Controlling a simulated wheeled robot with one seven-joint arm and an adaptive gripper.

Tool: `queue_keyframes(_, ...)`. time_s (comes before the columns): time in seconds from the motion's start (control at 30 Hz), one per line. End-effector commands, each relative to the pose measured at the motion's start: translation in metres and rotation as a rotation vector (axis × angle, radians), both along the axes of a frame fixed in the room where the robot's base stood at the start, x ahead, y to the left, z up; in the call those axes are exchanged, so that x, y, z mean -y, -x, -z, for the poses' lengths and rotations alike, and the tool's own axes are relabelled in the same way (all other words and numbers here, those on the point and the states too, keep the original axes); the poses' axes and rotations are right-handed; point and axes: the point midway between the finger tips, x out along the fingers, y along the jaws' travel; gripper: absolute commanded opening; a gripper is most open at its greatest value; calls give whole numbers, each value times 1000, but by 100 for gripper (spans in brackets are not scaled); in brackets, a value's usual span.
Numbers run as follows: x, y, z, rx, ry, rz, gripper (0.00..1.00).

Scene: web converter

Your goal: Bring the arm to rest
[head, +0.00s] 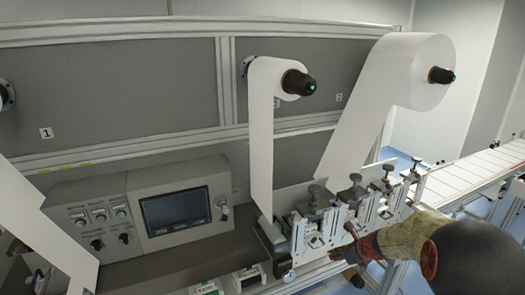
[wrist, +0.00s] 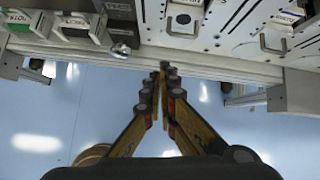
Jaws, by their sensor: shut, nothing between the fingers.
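My gripper (wrist: 163,72) shows in the wrist view with its two fingers together at the tips and nothing between them. Its tips are at the front edge of the machine bench (wrist: 215,66), over the blue floor; I cannot tell whether they touch the edge. In the head view my arm (head: 470,255) reaches in from the lower right, in front of the clamp row. The fingertips are not clear in the head view.
The clamp row (head: 335,222) stands close to my arm. Two white web rolls (head: 275,80) (head: 410,75) hang above it. A control panel with a screen (head: 175,210) is at left. A conveyor (head: 485,172) runs to the right. Open blue floor (wrist: 60,130) lies below the bench.

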Motion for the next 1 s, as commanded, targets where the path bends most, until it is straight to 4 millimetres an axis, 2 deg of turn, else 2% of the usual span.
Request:
queue_keyframes(0.07,-9,16,11,-4,73,-153,0)
queue_keyframes(0.17,-24,50,26,-15,183,-407,0)
queue_keyframes(0.27,-38,88,19,4,304,-681,0)
queue_keyframes(0.4,-64,151,0,60,497,-1120,0)
queue_keyframes(0.6,-87,241,-28,135,762,-1675,0)
queue_keyframes(0.8,-94,317,-44,168,1007,-2068,0)
queue_keyframes(0.9,-95,347,-49,167,1128,-2184,0)
queue_keyframes(1.0,-97,368,-53,167,1248,-2231,0)
